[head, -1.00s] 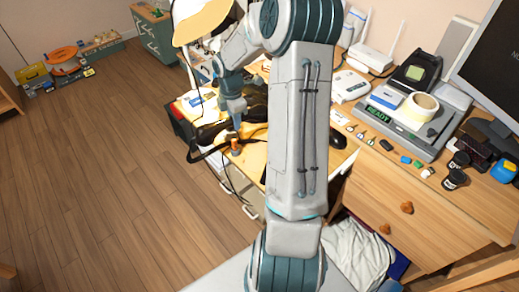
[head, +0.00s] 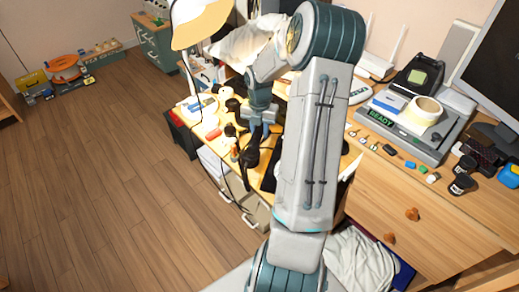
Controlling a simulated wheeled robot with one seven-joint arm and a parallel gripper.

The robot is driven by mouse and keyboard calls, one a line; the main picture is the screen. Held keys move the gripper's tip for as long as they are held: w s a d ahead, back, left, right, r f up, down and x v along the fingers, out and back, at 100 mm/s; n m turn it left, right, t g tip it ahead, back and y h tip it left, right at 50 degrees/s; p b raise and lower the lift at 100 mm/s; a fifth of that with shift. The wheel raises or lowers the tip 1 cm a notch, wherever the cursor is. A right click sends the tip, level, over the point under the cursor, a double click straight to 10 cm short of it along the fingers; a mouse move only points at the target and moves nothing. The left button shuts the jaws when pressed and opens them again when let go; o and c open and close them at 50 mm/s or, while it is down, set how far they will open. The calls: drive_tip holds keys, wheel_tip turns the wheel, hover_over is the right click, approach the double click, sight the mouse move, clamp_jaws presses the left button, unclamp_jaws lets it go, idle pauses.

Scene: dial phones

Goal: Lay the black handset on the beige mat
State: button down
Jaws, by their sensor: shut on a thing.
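My gripper (head: 262,124) points down over the crowded left part of the desk, left of my own arm. It is shut on the black handset (head: 252,152), a dark shape that hangs just below the fingers. The fingers and the handset are small and partly merge with other dark things, so the exact grip and any contact with the desk cannot be told. I cannot make out the beige mat for sure; my arm hides part of the desk.
A lamp with a cream shade (head: 200,22) stands at the back left. A red item (head: 211,131) and several small things crowd the desk's left edge. A dark cable hangs over the front. A grey device (head: 408,128) with a tape roll (head: 426,110) is at right.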

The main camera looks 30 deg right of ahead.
drive_tip(key=shift+f+b, duration=0.4)
drive_tip(key=shift+f, duration=3.2)
drive_tip(key=shift+f, duration=0.2)
drive_tip(key=c, duration=1.1)
unclamp_jaws()
drive_tip(key=shift+r, duration=0.15)
